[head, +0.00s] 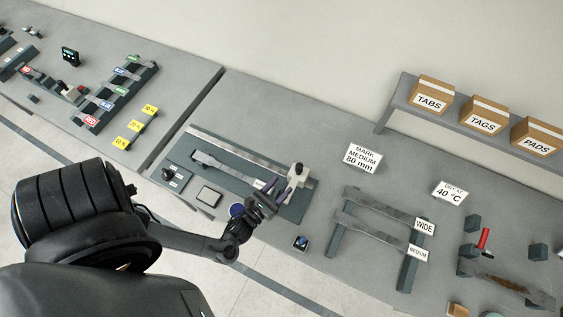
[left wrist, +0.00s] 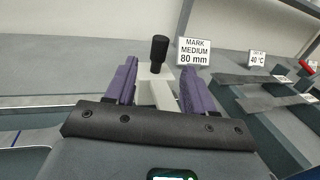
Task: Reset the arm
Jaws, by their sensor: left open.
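My left gripper (head: 270,198) reaches in over the grey marking board (head: 292,212) on the table. In the left wrist view its two purple fingers (left wrist: 158,85) stand apart. A pale upright post with a black knob (left wrist: 159,50) shows between and beyond them; I cannot tell whether they touch it. In the head view this pale device (head: 299,173) stands just beyond the fingertips. A grey metal specimen (head: 225,167) lies along the board, its right end partly hidden near the gripper. My right gripper is in neither view.
A sign reading MARK MEDIUM 80 mm (head: 363,157) stands behind. To the right, a rack (head: 407,262) holds specimens labelled WIDE and MEDIUM. A shelf (head: 398,100) carries TABS, TAGS and PADS boxes. A small dark device (head: 300,243) sits near the front edge.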

